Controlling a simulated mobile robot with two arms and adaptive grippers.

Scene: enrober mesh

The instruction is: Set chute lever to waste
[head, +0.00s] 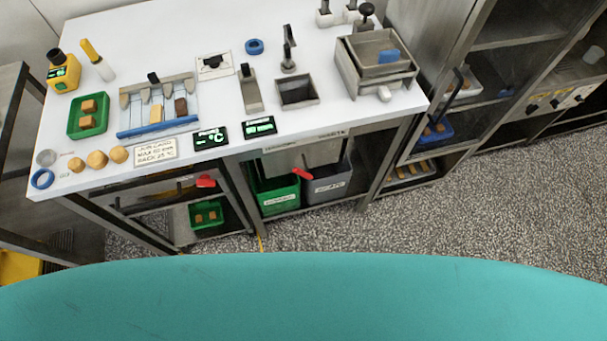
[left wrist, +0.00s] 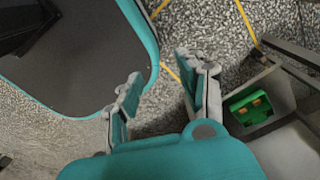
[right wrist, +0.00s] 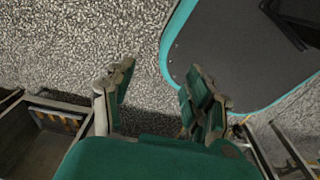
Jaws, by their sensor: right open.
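A red-ended lever (head: 302,173) shows under the worktable, over the gap between a green bin (head: 275,193) and a grey bin (head: 327,186). It is probably the chute lever; the labels on the bins are too small to read. A second red handle (head: 205,181) is further left under the table. My left gripper (left wrist: 162,78) is open and empty, above the speckled floor. My right gripper (right wrist: 155,85) is open and empty, also over the floor. Neither gripper shows in the head view, and both are apart from the levers.
The white worktable (head: 190,55) carries a green tray (head: 88,117), a slotted rack (head: 160,125), black displays and a steel box (head: 375,65). A lower green tray (left wrist: 250,108) is beside my left gripper's view. A steel cabinet (head: 440,60) stands right. Floor in front is clear.

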